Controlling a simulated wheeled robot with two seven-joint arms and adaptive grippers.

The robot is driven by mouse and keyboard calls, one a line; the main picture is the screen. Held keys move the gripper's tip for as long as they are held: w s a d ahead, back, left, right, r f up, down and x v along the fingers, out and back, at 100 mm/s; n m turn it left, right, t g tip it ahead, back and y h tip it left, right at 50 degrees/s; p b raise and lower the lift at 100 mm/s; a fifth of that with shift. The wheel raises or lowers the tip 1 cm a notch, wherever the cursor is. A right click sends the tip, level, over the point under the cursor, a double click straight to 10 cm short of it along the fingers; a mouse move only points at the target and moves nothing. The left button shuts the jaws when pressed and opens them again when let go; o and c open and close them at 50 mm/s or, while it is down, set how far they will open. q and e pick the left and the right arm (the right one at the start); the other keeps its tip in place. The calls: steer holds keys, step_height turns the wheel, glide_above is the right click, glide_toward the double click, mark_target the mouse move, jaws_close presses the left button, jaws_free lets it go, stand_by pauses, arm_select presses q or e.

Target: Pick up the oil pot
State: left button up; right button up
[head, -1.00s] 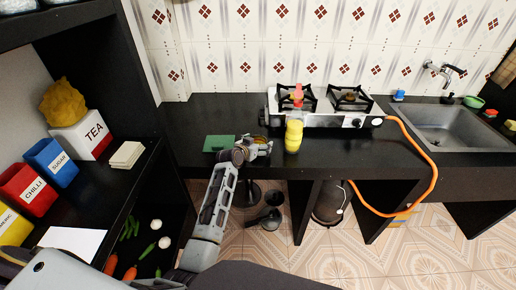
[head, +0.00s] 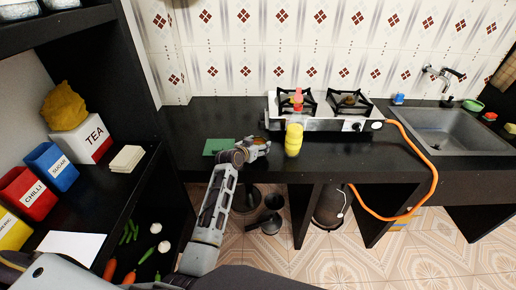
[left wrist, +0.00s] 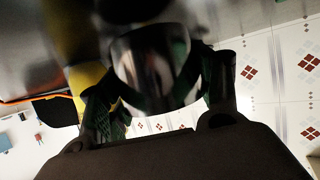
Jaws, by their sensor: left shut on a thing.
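The oil pot shows as a shiny metal vessel (left wrist: 150,65) between the fingers in the left wrist view. In the head view only a small brownish part of it (head: 259,140) shows behind my left gripper (head: 258,149), which hides most of it. My left gripper is shut on the pot, near the front edge of the black counter (head: 185,130). The fingers also show on both sides of the pot in the left wrist view (left wrist: 155,95). Whether the pot touches the counter cannot be told. My right gripper is not in view.
A yellow bottle (head: 293,140) stands just right of the gripper, in front of the gas stove (head: 330,124). A green board (head: 218,146) lies left of it. An orange hose (head: 437,172) hangs over the counter's front. The sink (head: 440,130) is at the right.

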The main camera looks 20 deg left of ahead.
arm_select(q)
step_height(320, 180, up, 9)
steer(key=shift+f+p, duration=0.15)
steer(key=shift+p, duration=0.15)
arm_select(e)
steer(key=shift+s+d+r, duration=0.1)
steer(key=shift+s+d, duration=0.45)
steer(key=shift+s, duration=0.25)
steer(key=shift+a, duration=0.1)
